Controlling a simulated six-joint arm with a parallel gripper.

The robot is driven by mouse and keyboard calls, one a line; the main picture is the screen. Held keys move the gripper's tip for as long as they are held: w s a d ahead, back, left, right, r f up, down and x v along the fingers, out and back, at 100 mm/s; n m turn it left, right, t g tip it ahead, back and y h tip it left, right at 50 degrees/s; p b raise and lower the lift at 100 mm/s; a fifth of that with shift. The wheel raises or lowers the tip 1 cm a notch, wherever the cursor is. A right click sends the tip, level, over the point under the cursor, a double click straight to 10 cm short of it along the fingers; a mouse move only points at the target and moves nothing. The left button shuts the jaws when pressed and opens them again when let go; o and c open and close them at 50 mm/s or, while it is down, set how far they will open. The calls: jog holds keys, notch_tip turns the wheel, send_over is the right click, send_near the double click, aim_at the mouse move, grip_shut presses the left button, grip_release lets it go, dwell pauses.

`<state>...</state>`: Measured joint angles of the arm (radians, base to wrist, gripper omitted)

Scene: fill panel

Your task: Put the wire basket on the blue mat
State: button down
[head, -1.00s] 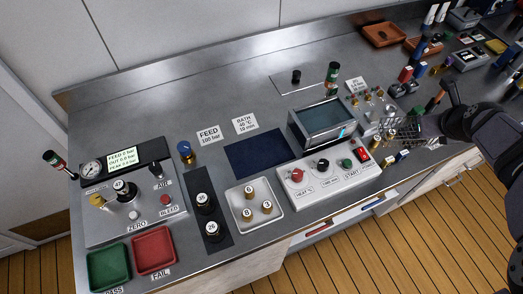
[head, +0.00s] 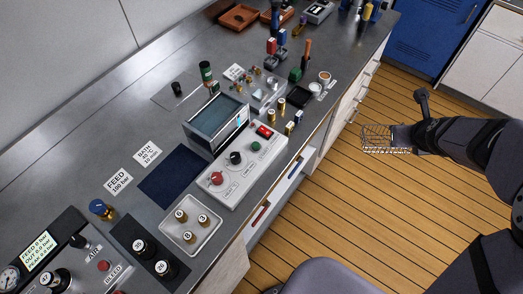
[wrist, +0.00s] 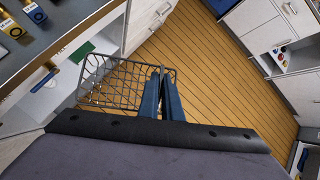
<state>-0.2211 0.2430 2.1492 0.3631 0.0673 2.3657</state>
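The wire basket (head: 378,139) is an open grey mesh box. My gripper (head: 408,136) holds it out over the wooden floor, to the right of the bench. In the wrist view the basket (wrist: 112,88) hangs to the left of the blue fingers (wrist: 161,78), which are close together on its right-hand end. The blue mat (head: 174,178) is a dark blue rectangle lying flat and bare on the bench. It is between the printed cards and the bath unit, well to the left of my gripper.
The bath unit with its glass-topped tank (head: 216,121) stands just right of the mat. A white tray of weights (head: 192,232) sits in front of it. Bottles and small fittings crowd the bench further back. An open drawer (head: 264,215) juts from the bench front.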

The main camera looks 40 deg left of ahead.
jog(key=s+a+r+n+g+y+p, duration=0.1)
jog(key=s+a+n+p, duration=0.2)
jog(key=a, duration=0.8)
jog(key=s+a+n+y+p, duration=0.15)
jog(key=s+a, duration=0.25)
jog(key=a, duration=0.6)
jog(key=s+a+r+n+g+y+p, duration=0.15)
jog(key=s+a+p, duration=0.25)
jog(key=a, duration=0.7)
jog(key=s+a+f+n+g+y+p, duration=0.1)
jog(key=s+a+n+g+p, duration=0.15)
jog(key=s+a, duration=0.85)
jog(key=s+a+f+n+g+y+p, duration=0.1)
jog(key=s+a+n+p, duration=0.2)
jog(key=s+a, duration=0.8)
jog(key=shift+s+d+f+b, duration=0.7)
jog(key=shift+f+b, duration=0.55)
jog(key=shift+f, duration=0.45)
jog(key=shift+s+d+f+b, duration=0.7)
jog(key=shift+f+b, duration=0.5)
jog(key=shift+f, duration=0.45)
jog(key=shift+s+d+f+b, duration=0.7)
jog(key=shift+f+b, duration=0.55)
jog(key=shift+f, duration=0.45)
jog(key=c, duration=1.9)
grip_release()
jog(key=shift+c, duration=0.2)
